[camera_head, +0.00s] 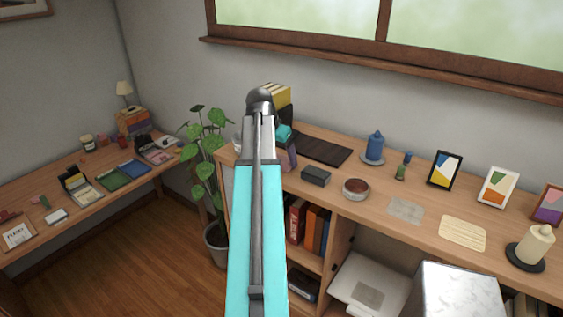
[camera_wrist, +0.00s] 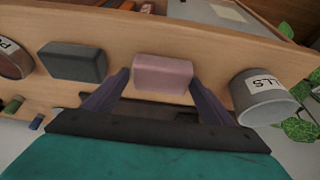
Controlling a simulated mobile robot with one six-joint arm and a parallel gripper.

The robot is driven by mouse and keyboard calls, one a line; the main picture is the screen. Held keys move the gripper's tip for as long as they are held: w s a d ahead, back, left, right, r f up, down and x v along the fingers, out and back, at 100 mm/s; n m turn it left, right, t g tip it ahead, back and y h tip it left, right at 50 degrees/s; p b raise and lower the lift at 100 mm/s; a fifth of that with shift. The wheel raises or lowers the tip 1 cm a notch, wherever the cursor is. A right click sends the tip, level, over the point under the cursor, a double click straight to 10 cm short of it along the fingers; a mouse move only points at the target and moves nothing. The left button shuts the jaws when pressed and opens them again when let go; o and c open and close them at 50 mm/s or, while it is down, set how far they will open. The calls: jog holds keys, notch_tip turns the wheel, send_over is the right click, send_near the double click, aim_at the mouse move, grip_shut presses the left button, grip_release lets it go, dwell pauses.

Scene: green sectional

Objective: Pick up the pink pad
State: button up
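The pink pad (camera_wrist: 163,72) is a small pink block on the wooden shelf top, in the upper middle of the wrist view. My gripper (camera_wrist: 161,82) is open, with one purple finger towards each side of the pad. The fingertips are close to its left and right ends; I cannot tell whether they touch it. In the head view my gripper (camera_head: 289,158) is low over the shelf top, mostly behind my arm, and the pad is hidden there.
A dark grey block (camera_wrist: 72,62) lies left of the pad, and a grey labelled cup (camera_wrist: 264,97) lies right of it in the wrist view. A black laptop-like slab (camera_head: 322,147) and a red-brown bowl (camera_head: 356,188) are on the wooden shelf top (camera_head: 385,190). A plant (camera_head: 203,150) stands left.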

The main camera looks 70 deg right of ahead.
aim_at(283, 156)
jog(key=c, duration=0.7)
jog(key=shift+r, duration=0.15)
jog(key=shift+d+r+b, duration=0.1)
jog(key=shift+r+b, duration=1.05)
jog(key=shift+r, duration=0.35)
jog(key=s+a+b, duration=0.1)
jog(key=a+b, duration=0.1)
jog(key=a, duration=0.3)
jog(key=s+a+r+b, duration=0.1)
jog(key=a, duration=0.4)
jog(key=s+a+b, duration=0.1)
jog(key=a+b, duration=0.1)
jog(key=a, duration=0.4)
jog(key=shift+s+r+b, duration=0.1)
jog(key=shift+r+b, duration=0.2)
jog(key=shift+r, duration=0.05)
jog(key=shift+d, duration=0.1)
